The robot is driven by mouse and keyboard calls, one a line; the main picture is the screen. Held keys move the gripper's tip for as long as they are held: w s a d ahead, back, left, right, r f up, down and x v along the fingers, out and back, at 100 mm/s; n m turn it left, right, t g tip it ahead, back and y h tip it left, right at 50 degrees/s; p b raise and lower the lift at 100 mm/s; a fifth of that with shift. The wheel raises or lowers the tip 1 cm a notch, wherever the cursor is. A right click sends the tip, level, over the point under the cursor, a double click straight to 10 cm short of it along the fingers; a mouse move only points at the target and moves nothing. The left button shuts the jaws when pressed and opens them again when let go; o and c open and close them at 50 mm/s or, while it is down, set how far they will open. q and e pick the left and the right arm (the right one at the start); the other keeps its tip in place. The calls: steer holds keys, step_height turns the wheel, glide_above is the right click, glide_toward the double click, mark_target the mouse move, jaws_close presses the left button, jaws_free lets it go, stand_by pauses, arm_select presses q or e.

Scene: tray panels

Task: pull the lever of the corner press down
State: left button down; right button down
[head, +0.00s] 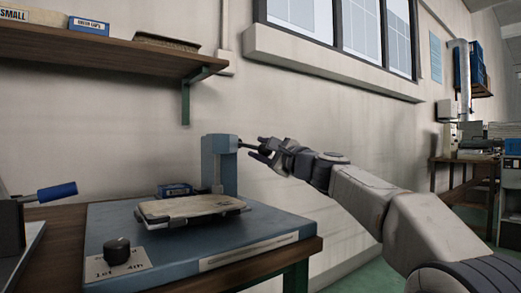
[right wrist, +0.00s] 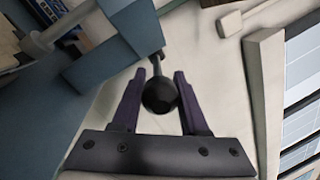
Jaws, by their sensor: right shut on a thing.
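The corner press has a blue-grey column (head: 219,165) standing at the back right of a wide blue base (head: 265,228). Its short lever sticks out to the right from near the column's top, close to level. The lever ends in a black ball knob (right wrist: 160,96), seen in the right wrist view between the purple fingers. My right gripper (head: 259,150) is shut on the knob, and it also shows in the right wrist view (right wrist: 158,82). A pale tray panel (head: 190,209) lies under the press head, in front of the column. My left gripper is not in view.
A black dial (head: 117,250) on a label is at the base's front left. A small blue box (head: 174,189) sits behind the panel. A blue-handled tool (head: 56,192) stands at the left. A wooden shelf (head: 95,46) hangs above.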

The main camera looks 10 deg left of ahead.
steer(key=shift+w+a+f+g, duration=0.15)
steer(key=shift+a+f, duration=0.15)
steer(key=shift+f, duration=0.35)
steer(key=shift+a+f+g, duration=0.15)
steer(key=shift+a+f, duration=0.1)
steer(key=shift+f, duration=0.35)
steer(key=shift+c, duration=2.2)
jaws_free()
steer(key=shift+d, duration=0.1)
steer(key=shift+r, duration=0.1)
steer(key=shift+d, duration=0.1)
